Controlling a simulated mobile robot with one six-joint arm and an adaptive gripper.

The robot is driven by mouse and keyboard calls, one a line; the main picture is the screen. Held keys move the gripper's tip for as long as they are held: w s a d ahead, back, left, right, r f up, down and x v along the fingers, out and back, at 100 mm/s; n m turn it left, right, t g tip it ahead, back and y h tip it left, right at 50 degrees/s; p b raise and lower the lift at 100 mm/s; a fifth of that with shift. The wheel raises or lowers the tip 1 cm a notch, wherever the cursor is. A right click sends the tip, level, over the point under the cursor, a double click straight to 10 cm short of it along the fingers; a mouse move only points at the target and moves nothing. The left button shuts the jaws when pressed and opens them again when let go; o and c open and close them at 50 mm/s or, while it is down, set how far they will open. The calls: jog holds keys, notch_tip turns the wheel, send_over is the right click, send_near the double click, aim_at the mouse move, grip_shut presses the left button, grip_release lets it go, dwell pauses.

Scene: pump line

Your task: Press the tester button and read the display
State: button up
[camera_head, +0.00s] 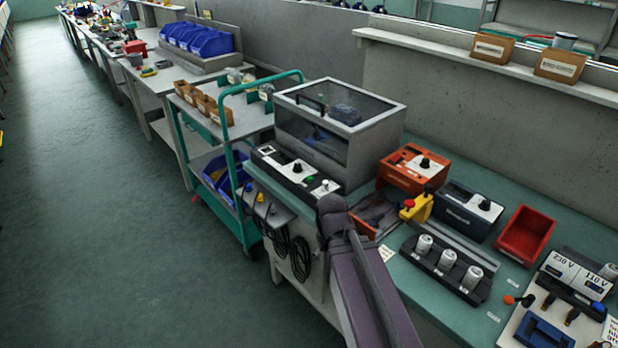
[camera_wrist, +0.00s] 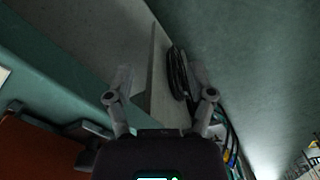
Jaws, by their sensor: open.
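A tester with a grey housing and clear lid (camera_head: 335,118) stands on the green bench in the head view. Its sloped front panel (camera_head: 297,170) carries a small dark-framed square, a black knob and small light and green controls near its right end. I cannot read any display. My arm comes up from the bottom, its dark joint just right of and in front of the panel. My gripper (camera_wrist: 160,92) is open and empty in the wrist view, its two fingers apart over the bench edge. The panel is not clearly seen there; in the head view the fingers cannot be made out.
Right of the tester stand an orange box with a knob (camera_head: 412,169), a yellow device (camera_head: 417,207), a dark box (camera_head: 468,210), a red bin (camera_head: 524,235) and a rack of white cylinders (camera_head: 445,270). Black cables (camera_head: 299,255) hang off the bench front. A teal cart (camera_head: 240,200) stands left.

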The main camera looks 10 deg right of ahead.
grip_shut()
dwell(1.1)
